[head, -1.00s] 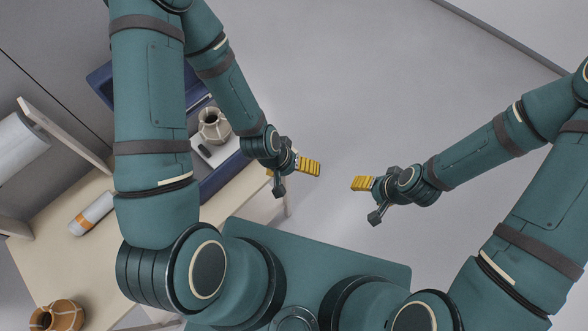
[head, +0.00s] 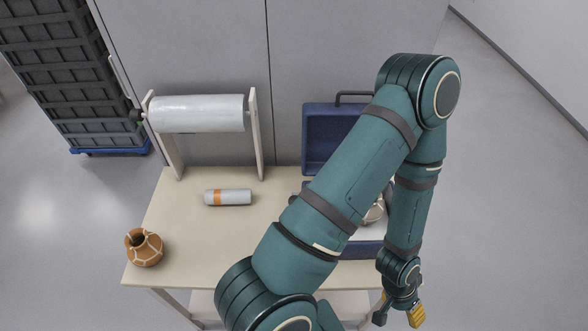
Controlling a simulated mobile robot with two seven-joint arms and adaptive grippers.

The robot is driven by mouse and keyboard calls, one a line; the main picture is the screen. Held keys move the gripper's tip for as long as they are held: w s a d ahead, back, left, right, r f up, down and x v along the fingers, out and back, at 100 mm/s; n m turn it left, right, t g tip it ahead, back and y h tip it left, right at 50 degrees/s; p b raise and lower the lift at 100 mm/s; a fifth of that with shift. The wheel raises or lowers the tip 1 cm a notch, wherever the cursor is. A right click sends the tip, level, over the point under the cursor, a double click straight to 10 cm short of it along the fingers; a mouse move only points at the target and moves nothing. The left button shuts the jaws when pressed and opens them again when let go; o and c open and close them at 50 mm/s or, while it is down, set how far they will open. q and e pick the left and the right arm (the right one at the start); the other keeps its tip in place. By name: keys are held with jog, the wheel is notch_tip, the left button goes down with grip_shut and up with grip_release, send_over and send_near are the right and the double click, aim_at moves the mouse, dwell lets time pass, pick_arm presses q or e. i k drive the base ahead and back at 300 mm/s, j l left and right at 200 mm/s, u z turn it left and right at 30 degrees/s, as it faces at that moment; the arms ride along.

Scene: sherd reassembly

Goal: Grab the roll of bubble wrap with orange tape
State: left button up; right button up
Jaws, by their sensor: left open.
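The roll of bubble wrap with orange tape (head: 235,197) lies on its side on the table, a pale grey cylinder with an orange band near its left end. It lies in front of a large roll on a wooden stand. My left gripper (head: 400,316) is at the lower right, open and empty, beyond the table's right edge and well apart from the small roll. My right gripper is out of view.
The large roll (head: 197,113) hangs on the stand (head: 254,135) at the table's back. A brown jar (head: 144,248) stands at the table's (head: 190,255) front left. A blue case (head: 322,135), partly hidden by my left arm, stands at the right with a vessel. Stacked dark crates (head: 75,75) stand behind left.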

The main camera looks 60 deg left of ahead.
aim_at(219, 197)
jog(key=k, duration=0.6)
jog(key=u, duration=1.4)
jog(key=l+u, duration=0.1)
jog(key=u, duration=0.75)
jog(key=l+u, duration=0.1)
jog(key=u, duration=0.3)
jog(key=i+l, duration=0.1)
jog(key=l, duration=0.25)
jog(key=i+l, duration=0.1)
jog(key=l, duration=0.25)
